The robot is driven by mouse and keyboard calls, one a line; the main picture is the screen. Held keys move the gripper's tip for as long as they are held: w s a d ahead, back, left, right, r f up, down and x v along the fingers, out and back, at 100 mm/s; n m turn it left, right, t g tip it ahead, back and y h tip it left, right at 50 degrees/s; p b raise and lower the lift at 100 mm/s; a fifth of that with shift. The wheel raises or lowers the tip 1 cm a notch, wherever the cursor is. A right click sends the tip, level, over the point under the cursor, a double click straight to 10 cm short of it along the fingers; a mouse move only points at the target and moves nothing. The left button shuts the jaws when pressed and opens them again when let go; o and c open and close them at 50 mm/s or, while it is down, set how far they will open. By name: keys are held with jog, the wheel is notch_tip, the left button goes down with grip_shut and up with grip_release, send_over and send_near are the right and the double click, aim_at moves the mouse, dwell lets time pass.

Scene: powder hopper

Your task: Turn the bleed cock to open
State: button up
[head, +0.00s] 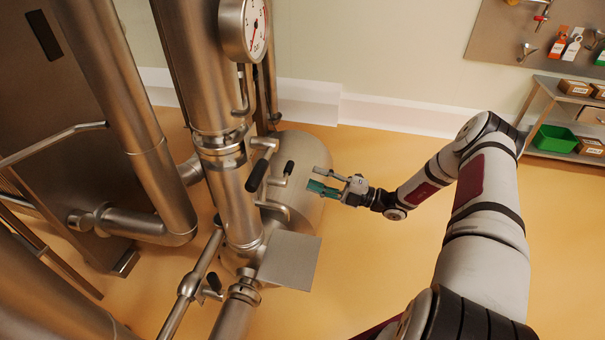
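My gripper (318,180) is in the middle of the head view, pointing left. Its two fingers are apart, one grey and one with a teal face, and I see nothing between them. To its left, by the steel column, are a large black-gripped lever (257,174) and a smaller black-ended handle (289,168). My gripper appears apart from both. A small black-handled fitting (213,282) sits lower on the pipework. No label shows which of these is the bleed cock, and I cannot tell whether any is open or closed.
A round dial gauge (244,28) is on the column above the levers. A steel vessel (300,145) lies behind my gripper, and a flat grey plate (288,261) is below left. A shelf (560,152) with a green bin stands at right. Open yellow floor lies between.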

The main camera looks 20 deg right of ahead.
jog(key=shift+v, duration=1.45)
jog(key=shift+d, duration=0.1)
